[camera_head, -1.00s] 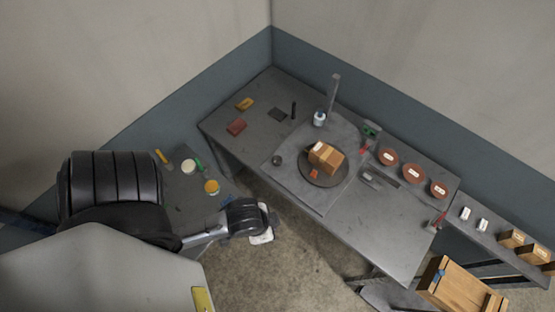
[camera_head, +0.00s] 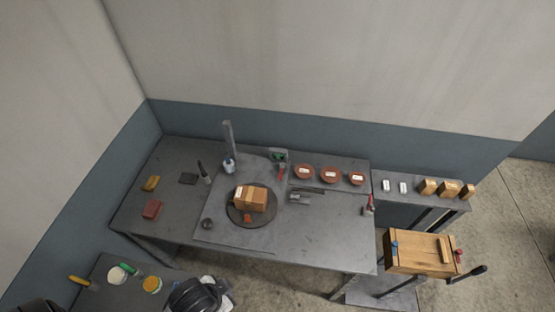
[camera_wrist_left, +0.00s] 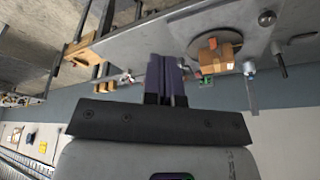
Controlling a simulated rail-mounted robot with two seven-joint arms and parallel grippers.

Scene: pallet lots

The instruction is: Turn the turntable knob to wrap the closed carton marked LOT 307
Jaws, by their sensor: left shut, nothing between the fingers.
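A brown carton (camera_head: 252,199) with a pale label sits closed on the dark round turntable (camera_head: 236,217); its lettering is too small to read. A small orange-red piece (camera_head: 247,219) is at its front. A dark round knob (camera_head: 207,224) stands on the grey plate left of the turntable. In the left wrist view the picture is upside down, with the carton (camera_wrist_left: 215,60) and knob (camera_wrist_left: 267,18) at upper right. My left gripper (camera_wrist_left: 166,62) is shut and empty, apart from both. In the head view my left wrist is at the bottom edge, below the bench. My right gripper is not seen.
A post (camera_head: 229,140) stands behind the turntable. Several red-brown discs (camera_head: 330,175) lie at the back right. A low side table (camera_head: 110,295) holds jars at lower left. The bench front right of the turntable is clear.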

